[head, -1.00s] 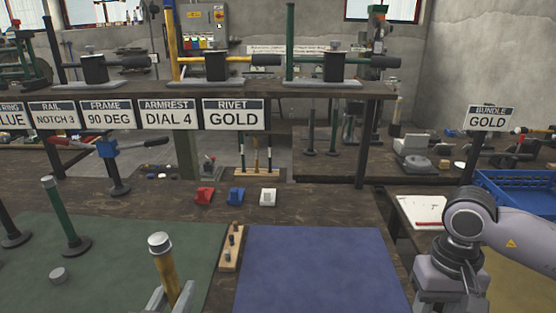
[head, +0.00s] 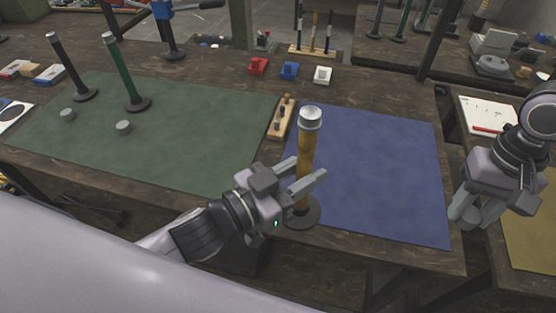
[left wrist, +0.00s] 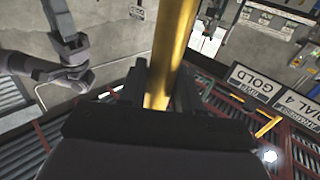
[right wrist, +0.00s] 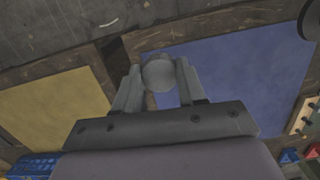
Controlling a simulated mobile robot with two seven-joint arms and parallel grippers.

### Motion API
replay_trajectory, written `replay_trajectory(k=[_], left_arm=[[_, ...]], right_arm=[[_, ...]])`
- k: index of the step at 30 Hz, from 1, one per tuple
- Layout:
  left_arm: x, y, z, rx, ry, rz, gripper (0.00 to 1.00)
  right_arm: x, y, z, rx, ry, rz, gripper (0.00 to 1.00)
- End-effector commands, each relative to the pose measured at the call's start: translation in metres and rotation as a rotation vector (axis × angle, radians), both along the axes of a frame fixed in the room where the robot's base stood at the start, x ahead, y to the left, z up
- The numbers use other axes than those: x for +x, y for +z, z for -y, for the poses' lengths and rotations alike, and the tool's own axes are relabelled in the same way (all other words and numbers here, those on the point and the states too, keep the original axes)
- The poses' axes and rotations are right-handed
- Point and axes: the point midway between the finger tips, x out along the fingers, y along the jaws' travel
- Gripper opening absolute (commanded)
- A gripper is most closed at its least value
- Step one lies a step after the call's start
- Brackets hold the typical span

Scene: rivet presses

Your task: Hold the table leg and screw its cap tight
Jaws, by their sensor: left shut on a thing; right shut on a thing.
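The gold table leg (head: 305,155) is upright with a silver top end (head: 310,117) and a dark round foot (head: 303,214). My left gripper (head: 306,178) is shut around its shaft. The shaft also runs between the fingers in the left wrist view (left wrist: 168,65). I cannot tell whether the foot rests on the table. My right gripper (head: 463,212) is well to the right of the leg, beyond the blue mat. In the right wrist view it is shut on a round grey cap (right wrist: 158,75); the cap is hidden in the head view.
The blue mat (head: 385,180) is bare. On the green mat (head: 190,150) stand a green leg (head: 122,70) and a black leg (head: 68,65), with two loose grey caps (head: 67,114). A small wooden peg block (head: 281,120) lies between the mats.

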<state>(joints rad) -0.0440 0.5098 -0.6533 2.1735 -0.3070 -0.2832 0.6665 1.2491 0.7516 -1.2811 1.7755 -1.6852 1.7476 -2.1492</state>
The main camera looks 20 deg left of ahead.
Motion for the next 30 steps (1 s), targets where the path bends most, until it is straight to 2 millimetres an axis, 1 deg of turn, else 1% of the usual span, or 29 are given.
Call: replay_trajectory(k=[3, 6, 17, 20, 23, 26, 30], left_arm=[[-0.001, 0.002, 0.009, 0.000, -0.039, 0.005, 0.00], [-0.002, 0.002, 0.012, 0.000, -0.054, 0.004, 0.00], [-0.002, 0.001, 0.013, 0.001, -0.058, -0.001, 0.00], [-0.002, 0.001, 0.013, 0.000, -0.057, 0.000, 0.00], [-0.002, 0.001, 0.013, -0.001, -0.057, 0.001, 0.00], [-0.002, 0.002, 0.013, -0.001, -0.057, 0.002, 0.00], [-0.002, 0.002, 0.013, -0.001, -0.057, 0.002, 0.00]], right_arm=[[0.000, 0.000, 0.000, 0.000, 0.000, 0.000, 0.12], [0.000, 0.000, 0.000, 0.000, 0.000, 0.000, 0.12], [0.000, 0.000, 0.000, 0.000, -0.001, 0.000, 0.12], [0.002, 0.004, -0.004, 0.001, -0.017, 0.002, 0.12], [0.008, 0.013, -0.016, 0.002, -0.070, 0.004, 0.12], [0.017, 0.030, -0.036, 0.002, -0.165, 0.005, 0.12], [0.028, 0.061, -0.073, 0.002, -0.337, 0.006, 0.12]])
